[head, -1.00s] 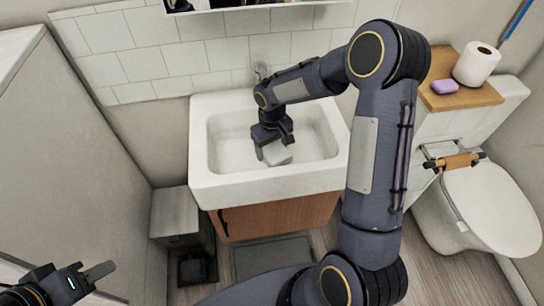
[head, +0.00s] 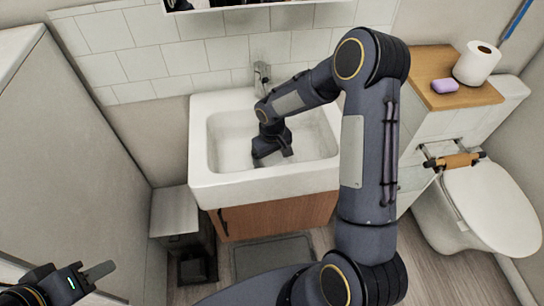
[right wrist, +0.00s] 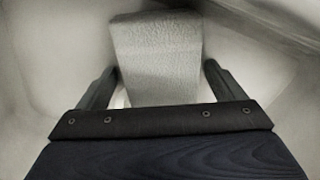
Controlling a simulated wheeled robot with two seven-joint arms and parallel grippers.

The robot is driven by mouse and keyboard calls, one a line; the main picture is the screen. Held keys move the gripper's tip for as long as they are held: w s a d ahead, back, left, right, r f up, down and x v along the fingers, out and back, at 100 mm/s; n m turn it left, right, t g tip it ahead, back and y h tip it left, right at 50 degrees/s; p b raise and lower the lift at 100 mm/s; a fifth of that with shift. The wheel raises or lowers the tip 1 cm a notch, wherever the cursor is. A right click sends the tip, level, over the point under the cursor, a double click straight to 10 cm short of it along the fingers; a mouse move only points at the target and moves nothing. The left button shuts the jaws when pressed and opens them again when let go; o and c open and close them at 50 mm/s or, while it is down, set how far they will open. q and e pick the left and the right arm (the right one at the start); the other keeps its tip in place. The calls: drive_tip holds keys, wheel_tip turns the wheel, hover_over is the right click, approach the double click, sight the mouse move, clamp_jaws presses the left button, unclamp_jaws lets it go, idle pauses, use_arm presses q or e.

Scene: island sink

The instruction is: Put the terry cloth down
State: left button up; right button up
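The terry cloth (right wrist: 158,55) is a pale grey, textured block-like piece in the right wrist view. It lies between the two fingers of my right gripper (right wrist: 160,75), inside the white sink basin (head: 228,140). The fingers stand apart on either side of it, with narrow gaps seen between them and the cloth. In the head view my right gripper (head: 272,156) is low in the basin, and the cloth is hidden behind it. My left gripper (head: 95,275) is at the lower left, away from the sink; its opening cannot be made out.
The faucet (head: 261,75) stands at the back of the sink. A wooden shelf (head: 470,95) on the right holds a paper roll (head: 477,64) and purple soap (head: 445,85), above the toilet (head: 490,205). A grey bin (head: 175,215) stands left of the sink cabinet (head: 275,217).

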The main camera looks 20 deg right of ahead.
sight(272, 157)
wheel_tip(272, 157, up, 12)
drive_tip(key=s+r+m+t+y, duration=0.2)
drive_tip(key=s+r, duration=0.8)
drive_tip(key=s, duration=0.2)
drive_tip(key=s+a+m+t+y, duration=0.1)
drive_tip(key=s+a+t, duration=0.2)
drive_tip(key=s, duration=1)
drive_tip(key=shift+r+t+y, duration=0.3)
drive_tip(key=shift+r+y, duration=0.05)
drive_tip(key=shift+y, duration=0.05)
drive_tip(key=shift+c, duration=0.4)
